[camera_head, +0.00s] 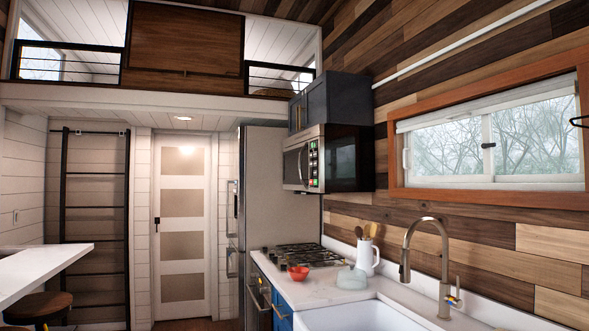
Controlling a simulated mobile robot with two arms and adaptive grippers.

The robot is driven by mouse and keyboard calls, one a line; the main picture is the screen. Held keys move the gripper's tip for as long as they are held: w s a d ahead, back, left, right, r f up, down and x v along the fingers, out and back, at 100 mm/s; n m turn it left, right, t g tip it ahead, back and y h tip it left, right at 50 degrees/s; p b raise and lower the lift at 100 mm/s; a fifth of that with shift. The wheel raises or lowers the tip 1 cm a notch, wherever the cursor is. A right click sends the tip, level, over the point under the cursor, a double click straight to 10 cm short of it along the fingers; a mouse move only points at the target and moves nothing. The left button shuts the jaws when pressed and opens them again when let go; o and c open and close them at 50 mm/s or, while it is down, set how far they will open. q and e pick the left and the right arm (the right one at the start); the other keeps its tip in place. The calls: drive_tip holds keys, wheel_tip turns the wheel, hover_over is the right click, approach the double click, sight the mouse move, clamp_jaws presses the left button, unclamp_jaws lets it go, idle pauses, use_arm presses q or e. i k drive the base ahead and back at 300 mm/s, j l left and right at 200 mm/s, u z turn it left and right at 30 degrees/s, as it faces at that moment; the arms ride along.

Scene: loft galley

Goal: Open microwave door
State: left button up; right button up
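The microwave (303,166) is mounted on the right wall, below a dark blue cabinet and above the stove. Its silver front faces left, with a dark door window and a lit button panel on the front's right side. The door looks closed flush with the body. Its black glossy side faces me. Neither of my grippers shows in the head view.
Below the microwave is a gas stove (300,254). The white counter (330,287) holds a red bowl (298,272), a glass dish (352,278), a utensil pitcher (367,258) and a tall faucet (445,270). A fridge (272,190) stands behind. A white table (35,268) and stool (38,307) are at left; the aisle between looks clear.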

sight(296, 158)
drive_tip(key=i+j+u, duration=0.2)
drive_tip(key=i, duration=0.2)
drive_tip(key=i+u, duration=0.2)
drive_tip(key=i, duration=0.25)
drive_tip(key=i+j, duration=0.15)
drive_tip(key=i, duration=0.9)
drive_tip(key=i+j, duration=0.1)
drive_tip(key=i, duration=0.95)
